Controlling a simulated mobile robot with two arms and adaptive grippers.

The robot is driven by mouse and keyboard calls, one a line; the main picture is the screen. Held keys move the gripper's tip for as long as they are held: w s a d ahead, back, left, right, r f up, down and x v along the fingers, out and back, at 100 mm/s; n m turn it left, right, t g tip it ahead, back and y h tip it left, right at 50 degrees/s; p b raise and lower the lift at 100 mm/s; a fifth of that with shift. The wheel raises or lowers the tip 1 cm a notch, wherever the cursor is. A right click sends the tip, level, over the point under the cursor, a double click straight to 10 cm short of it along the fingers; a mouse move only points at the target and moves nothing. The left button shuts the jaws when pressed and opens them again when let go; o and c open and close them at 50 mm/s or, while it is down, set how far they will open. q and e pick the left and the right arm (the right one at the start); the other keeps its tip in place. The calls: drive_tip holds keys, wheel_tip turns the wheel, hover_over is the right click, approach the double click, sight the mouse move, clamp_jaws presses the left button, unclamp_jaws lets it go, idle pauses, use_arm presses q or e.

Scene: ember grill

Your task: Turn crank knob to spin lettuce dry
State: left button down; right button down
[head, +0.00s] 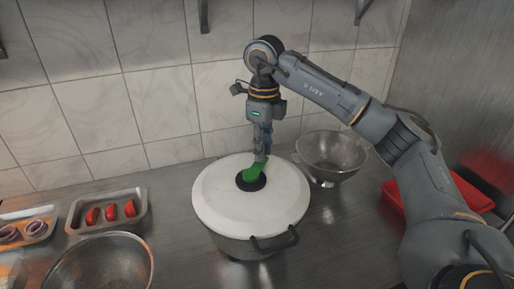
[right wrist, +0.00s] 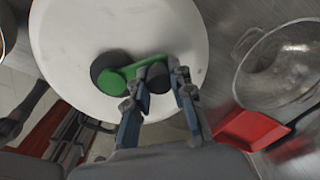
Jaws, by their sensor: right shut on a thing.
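The salad spinner is a grey pot (head: 248,246) with a wide white lid (head: 218,200), which also fills the top of the right wrist view (right wrist: 70,40). A green crank (head: 252,173) sits on a black hub at the lid's middle. In the right wrist view the green crank (right wrist: 128,72) runs from the black hub (right wrist: 106,68) to a dark knob (right wrist: 158,72). My right gripper (head: 262,155) points down over the lid, its fingers (right wrist: 163,84) shut on the crank knob. The lettuce is hidden under the lid. My left gripper is out of view.
A metal colander (head: 331,153) stands behind the spinner to the right, near a red tray (head: 392,190). A metal bowl (head: 104,264) stands at the front left. Trays of tomato slices (head: 111,213) and onion rings (head: 34,227) lie at left. A tiled wall closes the back.

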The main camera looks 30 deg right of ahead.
drive_tip(key=shift+r, duration=0.1)
drive_tip(key=c, duration=1.1)
unclamp_jaws()
wheel_tip(320, 180, up, 12)
drive_tip(key=shift+f, duration=0.1)
